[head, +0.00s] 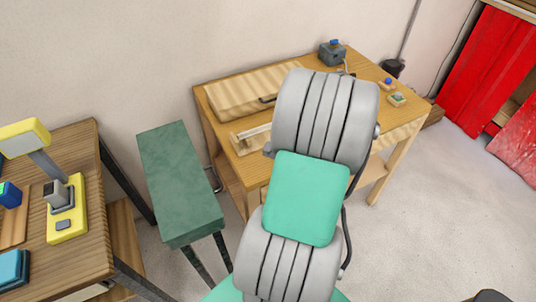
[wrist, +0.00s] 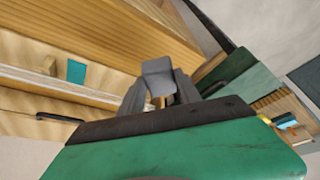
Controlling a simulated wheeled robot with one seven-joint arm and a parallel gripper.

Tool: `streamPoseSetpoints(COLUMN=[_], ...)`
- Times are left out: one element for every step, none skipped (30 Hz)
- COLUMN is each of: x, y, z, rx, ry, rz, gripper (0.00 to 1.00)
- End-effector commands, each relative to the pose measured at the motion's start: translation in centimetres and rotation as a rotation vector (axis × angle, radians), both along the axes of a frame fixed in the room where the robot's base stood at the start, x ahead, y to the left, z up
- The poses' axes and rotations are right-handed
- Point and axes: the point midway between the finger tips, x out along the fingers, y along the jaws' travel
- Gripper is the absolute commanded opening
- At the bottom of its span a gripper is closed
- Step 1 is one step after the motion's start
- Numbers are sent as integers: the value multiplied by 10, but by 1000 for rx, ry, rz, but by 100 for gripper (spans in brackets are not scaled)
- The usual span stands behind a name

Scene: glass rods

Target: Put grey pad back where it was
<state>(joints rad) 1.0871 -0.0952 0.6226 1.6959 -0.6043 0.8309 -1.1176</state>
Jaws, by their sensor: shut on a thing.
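My gripper (wrist: 158,98) shows in the wrist view, with its two dark grey fingers shut on the grey pad (wrist: 157,72). The pad is a small, plain grey piece that sticks out beyond the fingertips. In the wrist view it is in front of wooden surfaces, and I cannot tell whether it touches anything. In the head view my own arm hides the gripper and the pad.
A wooden table (head: 228,88) by the wall bears a light wood case with a dark handle, a grey device (head: 332,54) and small button blocks. A green bench (head: 180,185) stands left of it. A workbench (head: 78,145) with yellow devices is further left.

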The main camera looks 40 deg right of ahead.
Motion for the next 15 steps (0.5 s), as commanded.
streamPoseSetpoints(x=[8,11,14,16,18,22,24,28,26,26,25,26,26,26,26], y=[5,6,8,9,10,11,13,15,14,14,14,14,13,13,13], z=[-8,-12,-18,-21,-23,-28,-31,-36,-43,-48,-53,-59,-61,-63,-65], rx=[3,2,1,1,1,0,1,1,3,2,3,1,0,-1,-2], ry=[1,1,1,1,1,0,1,1,3,2,2,1,0,0,-1], rz=[3,3,3,2,2,1,2,3,0,-1,-2,-1,0,0,-1], gripper=[8,8,8,8,8,8,8,8,8,8,8,8,8,8,8])
